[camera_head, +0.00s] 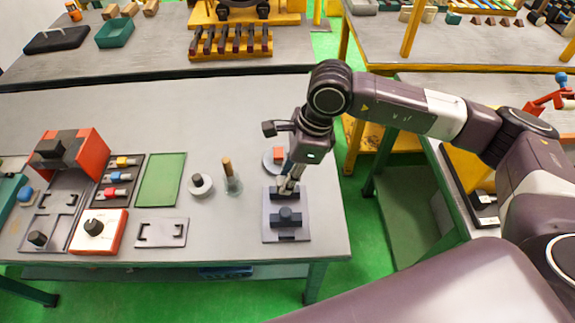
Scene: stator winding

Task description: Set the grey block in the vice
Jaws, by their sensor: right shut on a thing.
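The vice (286,235) is a blue-grey plate with dark jaws and a round knob, near the right end of the front table. My right gripper (289,186) points down at the vice's far jaw. It is shut on the grey block, which is mostly hidden by the fingers and hard to tell from the dark jaw. I cannot tell whether the block touches the vice. My left gripper is not in view.
A round grey base with an orange block (279,154) stands just behind the gripper. A bottle with a brown top (231,178) and a round weight (200,185) stand left of the vice. A green mat (162,180) and red-orange fixtures (98,231) lie farther left.

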